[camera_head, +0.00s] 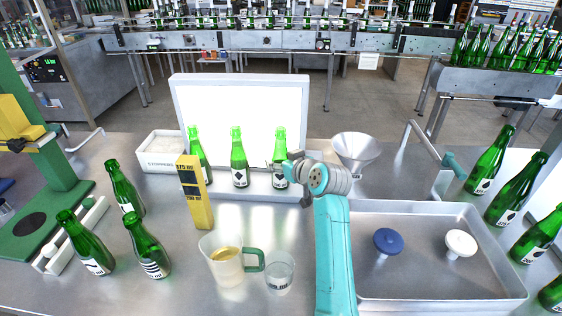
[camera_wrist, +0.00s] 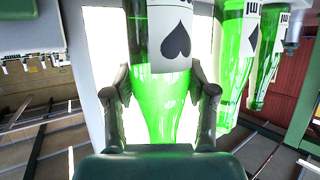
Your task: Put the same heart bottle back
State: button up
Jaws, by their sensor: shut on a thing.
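Two more bottles (camera_head: 239,172) stand left of it before the white light box (camera_head: 240,105). A funnel (camera_head: 356,150) and a metal tray (camera_head: 430,290) are at right. A yellow gauge block (camera_head: 196,205), a jug (camera_head: 222,268), a glass (camera_head: 280,275) and several bottles (camera_head: 148,250) stand at left and front.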

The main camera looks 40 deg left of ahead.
jog(key=shift+f, duration=0.1)
jog(key=o, duration=1.5)
jog(key=shift+c, duration=0.2)
jog(key=shift+r, duration=0.2)
jog(key=v, duration=1.2)
jog(key=shift+f, duration=0.1)
